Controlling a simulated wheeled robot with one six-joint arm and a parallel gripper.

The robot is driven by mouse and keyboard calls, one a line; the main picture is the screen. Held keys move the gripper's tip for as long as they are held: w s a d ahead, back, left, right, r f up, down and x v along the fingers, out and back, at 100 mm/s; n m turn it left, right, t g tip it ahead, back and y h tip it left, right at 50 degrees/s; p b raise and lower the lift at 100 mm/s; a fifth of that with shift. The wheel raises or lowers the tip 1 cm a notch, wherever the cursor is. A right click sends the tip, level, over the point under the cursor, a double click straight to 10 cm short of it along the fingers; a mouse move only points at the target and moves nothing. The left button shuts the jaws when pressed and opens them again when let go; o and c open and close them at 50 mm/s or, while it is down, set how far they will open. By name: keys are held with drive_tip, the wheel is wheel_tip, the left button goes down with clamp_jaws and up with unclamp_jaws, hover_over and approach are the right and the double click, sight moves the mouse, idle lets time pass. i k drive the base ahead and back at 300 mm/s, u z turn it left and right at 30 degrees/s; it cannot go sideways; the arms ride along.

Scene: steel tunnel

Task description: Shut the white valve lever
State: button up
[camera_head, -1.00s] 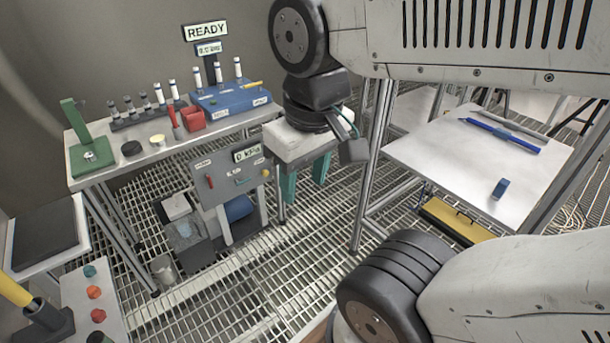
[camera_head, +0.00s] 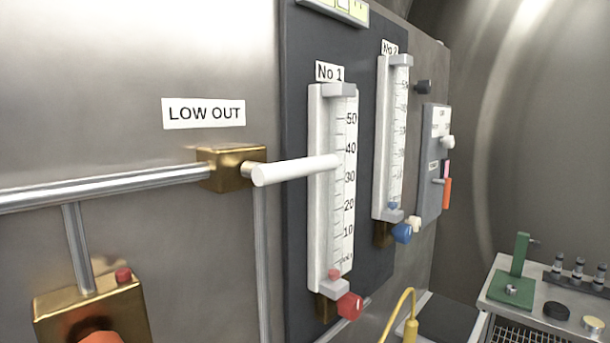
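The white valve lever (camera_head: 296,170) is a white rod on a brass valve body (camera_head: 232,168) set in a steel pipe, below a "LOW OUT" label (camera_head: 203,113). The lever points right, near level, in line with the pipe, and passes in front of the "No 1" flow gauge (camera_head: 345,215). My gripper is not in the current view, and no part of my arm shows near the lever.
A second gauge, "No 2" (camera_head: 392,140), and a small grey panel (camera_head: 432,165) are right of the lever. A red knob (camera_head: 350,306) and a yellow curved rod (camera_head: 400,312) are below. A bench (camera_head: 500,283) stands at lower right.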

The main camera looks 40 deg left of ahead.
sight(261, 174)
drive_tip(key=k, duration=0.4)
drive_tip(key=z, duration=0.75)
drive_tip(key=i, duration=0.6)
drive_tip(key=u, duration=2.55)
